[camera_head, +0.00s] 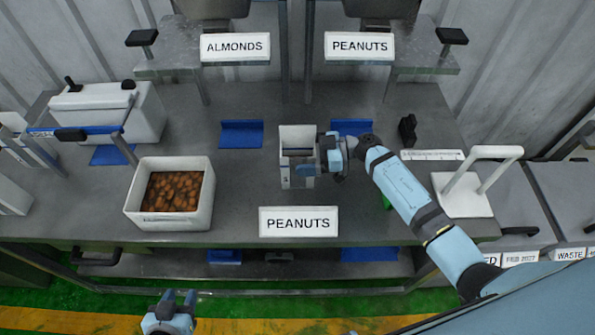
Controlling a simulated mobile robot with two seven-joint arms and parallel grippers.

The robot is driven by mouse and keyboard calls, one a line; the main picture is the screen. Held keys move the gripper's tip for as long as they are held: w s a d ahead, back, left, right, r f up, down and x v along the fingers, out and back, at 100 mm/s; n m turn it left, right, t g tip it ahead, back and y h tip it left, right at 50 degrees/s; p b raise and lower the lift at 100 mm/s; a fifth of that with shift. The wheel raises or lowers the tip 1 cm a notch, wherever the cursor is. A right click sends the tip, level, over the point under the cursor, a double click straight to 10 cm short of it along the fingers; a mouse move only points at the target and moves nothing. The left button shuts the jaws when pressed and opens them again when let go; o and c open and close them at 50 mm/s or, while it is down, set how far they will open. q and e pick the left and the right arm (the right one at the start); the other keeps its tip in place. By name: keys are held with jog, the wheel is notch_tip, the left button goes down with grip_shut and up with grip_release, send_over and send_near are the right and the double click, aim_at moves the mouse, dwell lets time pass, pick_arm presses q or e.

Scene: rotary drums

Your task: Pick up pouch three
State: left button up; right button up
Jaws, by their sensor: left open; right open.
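No thing in view is marked as pouch three, and I cannot tell which one it is. A narrow white open-topped container (296,136) stands upright at the middle of the grey table (250,180). My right gripper (316,157) is at its right side, partly in front of it. Its jaws are open, but I cannot tell whether they touch or straddle the container. My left gripper (172,302) is open and empty at the bottom, in front of the table and above the floor.
A white bin of brown nuts (172,192) stands left on the table. A PEANUTS sign (298,222) stands at the front edge. Blue holders (241,134) lie behind. A white handled stand (463,194) is at right, a white lidded box (108,112) at back left.

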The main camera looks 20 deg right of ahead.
jog(key=c, duration=1.5)
